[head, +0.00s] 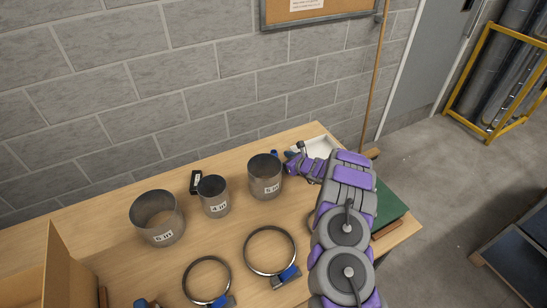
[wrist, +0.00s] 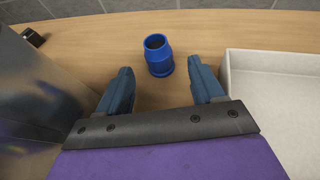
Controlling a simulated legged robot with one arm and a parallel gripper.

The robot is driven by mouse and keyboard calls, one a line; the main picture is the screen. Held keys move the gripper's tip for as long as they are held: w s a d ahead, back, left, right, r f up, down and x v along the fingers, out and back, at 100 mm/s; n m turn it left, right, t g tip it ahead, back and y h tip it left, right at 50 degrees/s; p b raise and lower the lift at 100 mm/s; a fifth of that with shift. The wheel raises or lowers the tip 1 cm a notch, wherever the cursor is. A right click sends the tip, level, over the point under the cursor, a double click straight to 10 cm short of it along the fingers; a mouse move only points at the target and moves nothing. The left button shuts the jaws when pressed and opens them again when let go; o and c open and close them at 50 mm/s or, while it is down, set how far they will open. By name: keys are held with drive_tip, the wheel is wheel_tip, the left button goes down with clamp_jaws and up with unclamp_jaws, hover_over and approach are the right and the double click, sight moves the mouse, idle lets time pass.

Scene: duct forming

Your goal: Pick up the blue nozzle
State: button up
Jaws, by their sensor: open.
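The blue nozzle (wrist: 159,56) stands upright on the wooden table in the wrist view, with a dark opening at its top. It is just beyond the tips of my gripper (wrist: 164,82), roughly between the two fingers in the picture and apart from both. My gripper is open and empty. In the head view only a small blue bit of the nozzle (head: 274,153) shows, beside the rightmost metal duct and left of my gripper (head: 292,164). My arm covers the area to the right.
A metal duct (head: 265,177) stands close left of my gripper. A white tray (wrist: 280,85) is close on the right. Two more ducts (head: 214,196) (head: 157,217) and two ring clamps (head: 270,250) (head: 206,279) occupy the table. The wall runs behind.

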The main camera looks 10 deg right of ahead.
drive_tip(key=x, duration=0.4)
drive_tip(key=shift+w+r, duration=0.1)
drive_tip(key=shift+w+a, duration=0.1)
drive_tip(key=shift+a, duration=0.1)
drive_tip(key=shift+c, duration=0.2)
drive_tip(key=c, duration=1.1)
